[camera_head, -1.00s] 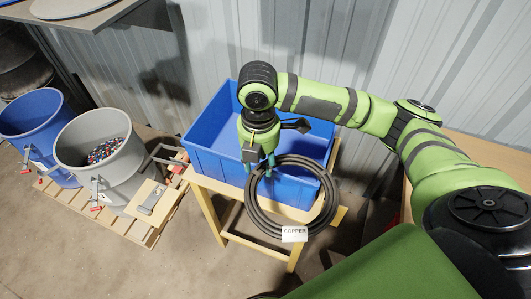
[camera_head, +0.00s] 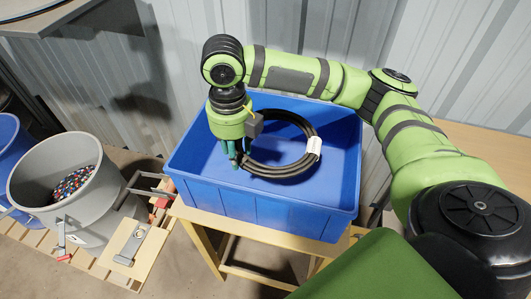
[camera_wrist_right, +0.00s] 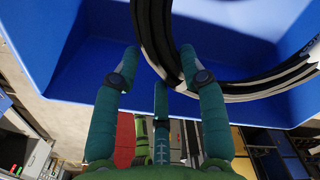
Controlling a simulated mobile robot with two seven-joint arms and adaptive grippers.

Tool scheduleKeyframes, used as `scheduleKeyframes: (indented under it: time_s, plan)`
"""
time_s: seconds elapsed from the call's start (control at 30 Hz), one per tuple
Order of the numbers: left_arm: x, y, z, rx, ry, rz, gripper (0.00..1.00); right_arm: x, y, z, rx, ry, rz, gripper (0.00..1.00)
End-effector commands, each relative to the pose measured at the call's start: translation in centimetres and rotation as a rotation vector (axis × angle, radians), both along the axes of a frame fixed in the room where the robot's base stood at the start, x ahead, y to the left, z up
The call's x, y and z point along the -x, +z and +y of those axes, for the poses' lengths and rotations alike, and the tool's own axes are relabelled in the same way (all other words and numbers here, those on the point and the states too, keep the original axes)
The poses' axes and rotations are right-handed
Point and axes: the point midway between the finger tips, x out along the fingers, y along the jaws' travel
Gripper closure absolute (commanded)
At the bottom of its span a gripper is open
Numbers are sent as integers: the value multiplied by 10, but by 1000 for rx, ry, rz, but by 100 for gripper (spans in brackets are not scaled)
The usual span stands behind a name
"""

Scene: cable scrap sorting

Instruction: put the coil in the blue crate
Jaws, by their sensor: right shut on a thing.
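The coil (camera_head: 285,172) is a ring of black cable with a white tag (camera_head: 314,147). My right gripper (camera_head: 237,162) is shut on the coil's left side and holds it within the outline of the blue crate (camera_head: 265,207). I cannot tell how far the coil is above the crate floor. In the right wrist view, the gripper's teal fingers (camera_wrist_right: 160,78) are around the coil's cable (camera_wrist_right: 265,86), with blue crate walls (camera_wrist_right: 90,55) behind. The tag's writing is not readable now. My left gripper is not in view.
The crate stands on a wooden stand (camera_head: 205,240) and looks otherwise empty. A grey bin (camera_head: 40,205) with small coloured bits and a blue bin (camera_head: 8,150) are at left on a pallet (camera_head: 110,278). A corrugated wall (camera_head: 180,50) is behind.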

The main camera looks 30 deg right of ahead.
Motion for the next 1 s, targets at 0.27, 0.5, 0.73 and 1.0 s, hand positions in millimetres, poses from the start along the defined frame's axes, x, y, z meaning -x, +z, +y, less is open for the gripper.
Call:
scheduleKeyframes:
  time_s: [0.27,0.5,0.73,1.0]
  plan:
    - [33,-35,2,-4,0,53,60,-1,-41,-1,2,-2,-1,100]
    - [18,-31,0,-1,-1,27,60,0,-82,0,2,-1,1,100]
    - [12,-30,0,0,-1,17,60,-1,-101,0,1,-2,-2,100]
    - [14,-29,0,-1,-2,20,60,0,-133,0,1,-1,-2,100]
